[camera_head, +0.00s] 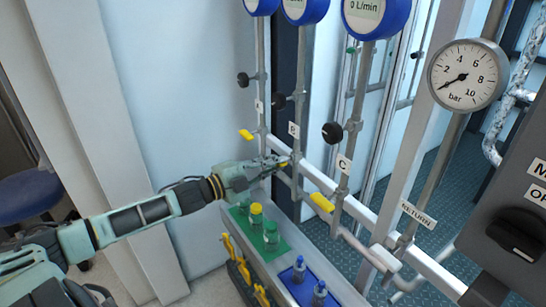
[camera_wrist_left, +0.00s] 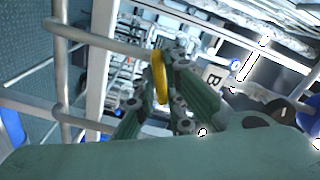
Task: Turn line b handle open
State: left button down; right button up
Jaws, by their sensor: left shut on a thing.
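The line B pipe (camera_head: 299,95) stands in the middle of three pipes and carries a white "B" label (camera_head: 293,131). Its yellow handle (camera_wrist_left: 160,78) shows between the fingers in the left wrist view; in the head view it is mostly hidden by the fingers. My left gripper (camera_head: 282,163) reaches in from the left and is shut on this handle. The "B" label also shows in the left wrist view (camera_wrist_left: 212,77), just right of the fingers. My right gripper is in neither view.
Yellow handles of line A (camera_head: 246,135) and line C (camera_head: 321,202) flank line B closely. Below stands a bench with a green mat (camera_head: 283,246) holding bottles, and blue bottles (camera_head: 299,268). A pressure gauge (camera_head: 466,75) and dark control box (camera_head: 510,180) are at right.

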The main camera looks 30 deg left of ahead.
pick_arm(q)
jog(key=shift+n+p, duration=3.6)
jog(key=shift+n, duration=2.9)
jog(key=shift+f, duration=0.1)
jog(key=c, duration=1.8)
grip_release()
jog(key=shift+s, duration=0.15)
